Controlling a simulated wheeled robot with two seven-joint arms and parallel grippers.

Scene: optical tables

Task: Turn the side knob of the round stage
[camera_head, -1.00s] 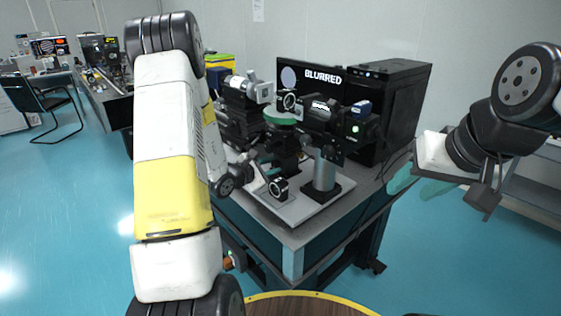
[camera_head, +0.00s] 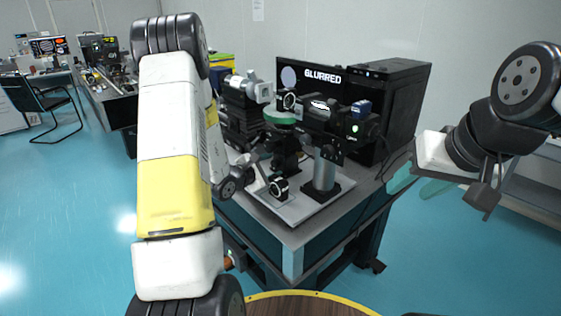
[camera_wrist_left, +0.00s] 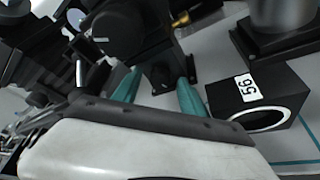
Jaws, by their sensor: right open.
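In the left wrist view, a dark stage assembly with a round black part (camera_wrist_left: 116,32) fills the upper middle. A small black knob-like part (camera_wrist_left: 160,76) shows low on it; I cannot tell for sure that it is the side knob. My left gripper (camera_wrist_left: 158,90) has its two teal fingers apart, one on each side of that part; contact cannot be told. In the head view, the dark stage (camera_head: 286,155) stands on the table, with my left gripper (camera_head: 262,160) small and partly hidden to its left. My right gripper (camera_head: 416,184) is open and empty, right of the table.
A black block with a ring and the label 56 (camera_wrist_left: 262,95) stands close to the right of my left fingers. A grey post (camera_head: 324,172) stands further right on the light board (camera_head: 300,212). A black box (camera_head: 402,100) stands behind. Floor space is free at right.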

